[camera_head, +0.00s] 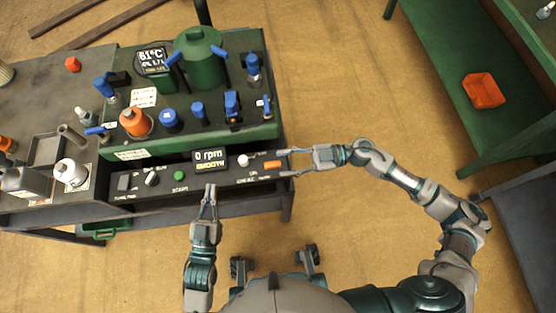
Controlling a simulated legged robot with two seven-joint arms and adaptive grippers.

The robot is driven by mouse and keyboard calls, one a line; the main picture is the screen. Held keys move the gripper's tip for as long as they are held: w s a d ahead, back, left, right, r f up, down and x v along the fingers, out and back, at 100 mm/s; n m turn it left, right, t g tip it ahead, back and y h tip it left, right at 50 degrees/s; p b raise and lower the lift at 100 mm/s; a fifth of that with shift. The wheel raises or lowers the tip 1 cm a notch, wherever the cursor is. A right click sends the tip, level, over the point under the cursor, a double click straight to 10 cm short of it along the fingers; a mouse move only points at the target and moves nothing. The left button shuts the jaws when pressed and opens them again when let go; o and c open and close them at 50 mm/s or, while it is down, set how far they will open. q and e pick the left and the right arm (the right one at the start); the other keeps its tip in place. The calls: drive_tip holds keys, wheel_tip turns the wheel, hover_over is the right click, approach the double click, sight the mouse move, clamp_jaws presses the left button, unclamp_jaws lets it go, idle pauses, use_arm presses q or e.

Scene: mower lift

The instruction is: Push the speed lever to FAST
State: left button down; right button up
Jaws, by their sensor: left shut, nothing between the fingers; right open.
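The front control panel (220,180) is a dark strip with a display reading 0 rpm (209,158), a green button (179,174), a round white knob (243,161) and an orange piece (272,164) at its right end. I cannot tell for sure which control is the speed lever; the small labels are unreadable. My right gripper (285,163) is open at the panel's right end, its fingers beside the orange piece; contact cannot be told. My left gripper (210,187) is shut and empty, its tips over the panel's front below the display.
A green machine (200,140) with blue handles and a green tank (200,55) stands behind the panel. Bottles stand on the grey table (50,95) at left. A green bench (440,60) with an orange tray (484,91) is at right. Open floor lies between.

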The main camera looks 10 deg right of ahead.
sight(275, 163)
drive_tip(key=shift+a, duration=0.55)
drive_tip(key=a, duration=0.3)
drive_tip(key=shift+r, duration=0.1)
drive_tip(key=shift+a, duration=0.2)
drive_tip(key=shift+d, duration=0.5)
drive_tip(key=c, duration=0.8)
drive_tip(key=shift+d, duration=0.3)
clamp_jaws()
use_arm(q)
drive_tip(key=shift+a+r, duration=0.15)
drive_tip(key=shift+a, duration=0.25)
drive_tip(key=shift+a, duration=0.1)
use_arm(e)
drive_tip(key=shift+a, duration=0.15)
